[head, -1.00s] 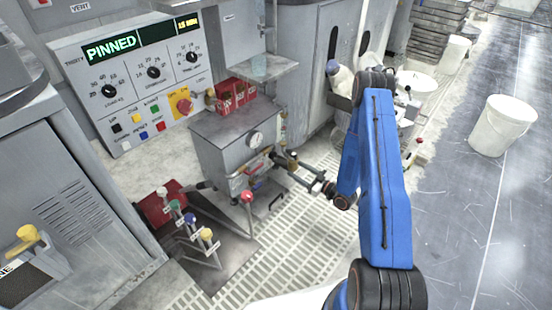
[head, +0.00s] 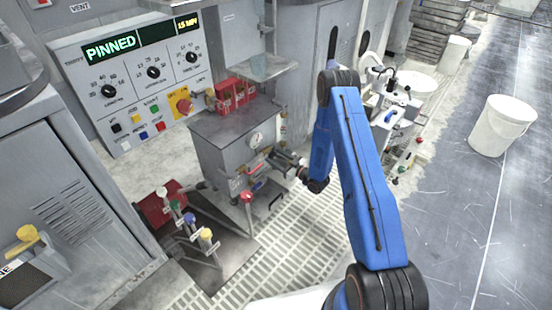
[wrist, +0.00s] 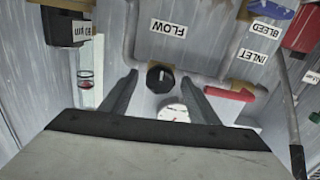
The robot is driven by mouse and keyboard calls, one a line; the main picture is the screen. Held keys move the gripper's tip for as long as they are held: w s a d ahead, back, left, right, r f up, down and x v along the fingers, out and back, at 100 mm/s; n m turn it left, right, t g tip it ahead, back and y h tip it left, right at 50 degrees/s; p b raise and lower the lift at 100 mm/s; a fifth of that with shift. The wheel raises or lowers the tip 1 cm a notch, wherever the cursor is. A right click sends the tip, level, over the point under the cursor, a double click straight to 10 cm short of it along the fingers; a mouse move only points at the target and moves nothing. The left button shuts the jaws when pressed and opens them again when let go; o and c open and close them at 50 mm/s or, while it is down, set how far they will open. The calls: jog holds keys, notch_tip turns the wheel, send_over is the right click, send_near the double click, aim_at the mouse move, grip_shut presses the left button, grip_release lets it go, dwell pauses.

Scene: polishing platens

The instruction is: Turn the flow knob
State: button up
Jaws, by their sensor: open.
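The flow knob (wrist: 160,77) is a round black knob with a light mark. In the wrist view it is just below the upside-down FLOW label (wrist: 168,28). My gripper (wrist: 160,83) is open, with one finger on each side of the knob in the picture and space between each finger and the knob. Whether the fingertips reach the knob's depth I cannot tell. In the head view my gripper (head: 262,160) is at the front of the grey box (head: 222,150), and the knob is hidden there.
A dial gauge (wrist: 173,113) and a red part (wrist: 228,104) lie close to my fingers. BLEED (wrist: 264,28) and INLET labels are at the right. Several coloured levers (head: 205,234) stand left of the box.

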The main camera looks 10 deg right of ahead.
jog(key=shift+a, duration=0.1)
jog(key=c, duration=1)
jog(key=shift+c, duration=0.2)
jog(key=shift+m, duration=3.2)
jog(key=o, duration=1)
jog(key=shift+o, duration=0.2)
